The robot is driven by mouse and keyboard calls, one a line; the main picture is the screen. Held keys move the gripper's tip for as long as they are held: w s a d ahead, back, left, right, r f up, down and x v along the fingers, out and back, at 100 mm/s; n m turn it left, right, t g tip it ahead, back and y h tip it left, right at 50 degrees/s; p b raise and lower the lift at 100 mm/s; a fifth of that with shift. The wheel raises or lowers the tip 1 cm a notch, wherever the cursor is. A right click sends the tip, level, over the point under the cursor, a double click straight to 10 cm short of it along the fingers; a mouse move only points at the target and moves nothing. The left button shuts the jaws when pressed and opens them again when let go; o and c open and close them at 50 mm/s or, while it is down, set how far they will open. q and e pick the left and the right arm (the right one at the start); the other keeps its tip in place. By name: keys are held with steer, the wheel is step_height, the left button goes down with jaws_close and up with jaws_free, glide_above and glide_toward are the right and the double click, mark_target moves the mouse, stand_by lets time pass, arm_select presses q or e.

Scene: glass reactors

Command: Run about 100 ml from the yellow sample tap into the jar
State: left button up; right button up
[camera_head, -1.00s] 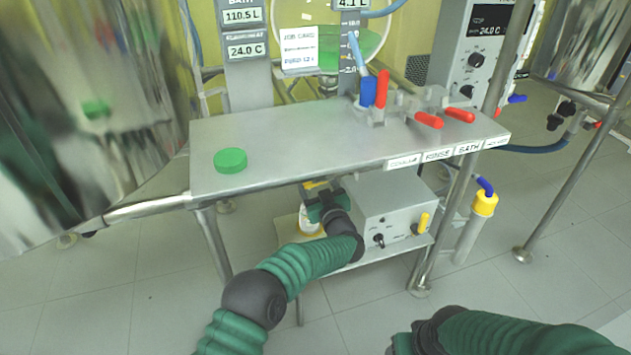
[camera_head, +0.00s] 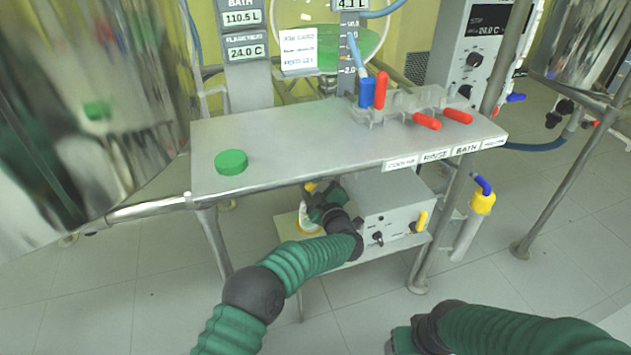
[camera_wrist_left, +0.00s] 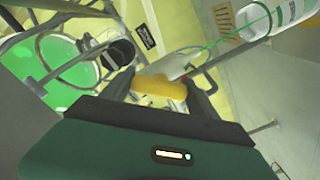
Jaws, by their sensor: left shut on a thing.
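My left gripper (camera_wrist_left: 172,88) is shut on the yellow tap handle (camera_wrist_left: 158,86) in the left wrist view. A thin green stream runs from near the tap to the mouth of the jar (camera_wrist_left: 292,12), a clear marked vessel at the upper right, cut by the frame edge. Its fill level is not readable. In the head view my left gripper (camera_head: 322,200) is under the bench, with a bit of the yellow tap (camera_head: 310,186) beside it; the jar (camera_head: 305,222) is mostly hidden behind it. My right arm is at the lower right; its fingers do not show.
The steel bench (camera_head: 290,150) above holds a green lid (camera_head: 231,162) and red-handled valves (camera_head: 426,122). A grey box (camera_head: 390,210) sits on the shelf right of my left gripper. A yellow-collared tube (camera_head: 482,203) stands at the right. A green-filled glass vessel (camera_wrist_left: 62,65) is behind.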

arm_select(q)
steer(key=shift+f, duration=0.2)
stand_by(0.3)
steer(key=o, duration=1.1)
steer(key=shift+o, duration=1.4)
steer(key=shift+r, duration=0.1)
steer(key=p+v, duration=0.2)
steer(key=v, duration=0.1)
steer(key=p+v, duration=0.1)
steer(key=v, duration=0.1)
steer(key=shift+s+d+r, duration=0.1)
steer(key=shift+r, duration=0.3)
steer(key=p, duration=0.5)
glide_toward(317, 182)
steer(key=v, duration=0.5)
steer(key=shift+s+d+f, duration=0.1)
steer(key=shift+s+f, duration=0.2)
steer(key=shift+f, duration=0.1)
